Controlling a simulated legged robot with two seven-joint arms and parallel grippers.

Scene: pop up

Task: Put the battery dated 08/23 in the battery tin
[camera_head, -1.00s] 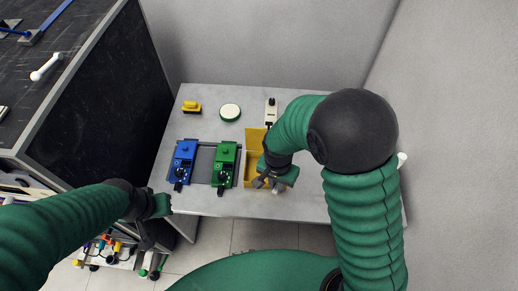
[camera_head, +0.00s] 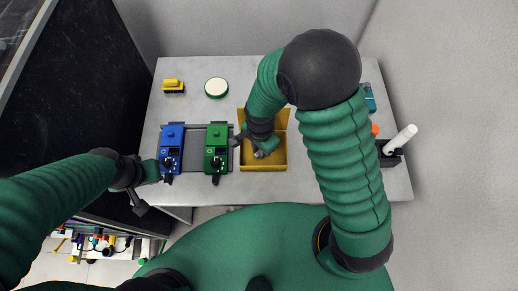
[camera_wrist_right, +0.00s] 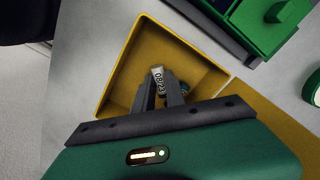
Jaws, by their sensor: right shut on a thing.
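The battery (camera_wrist_right: 157,80) shows the printed text 08/23 in the right wrist view. My right gripper (camera_wrist_right: 160,90) is shut on it. The battery tin (camera_wrist_right: 120,75) is an open yellow box, and the battery is over or inside it; I cannot tell whether it touches the floor. The tin (camera_head: 281,166) also shows in the head view, with my right gripper (camera_head: 262,153) at its opening. A teal round-ended object (camera_wrist_right: 214,82) shows beside the fingers in the tin. My left gripper (camera_head: 140,203) hangs off the table's front left edge; its jaw state is unclear.
A blue device (camera_head: 171,150) and a green device (camera_head: 216,150) stand left of the tin. Behind them are a yellow brush (camera_head: 173,87) and a round green-rimmed disc (camera_head: 216,87). A dark holder with a white cylinder (camera_head: 402,138) stands at right.

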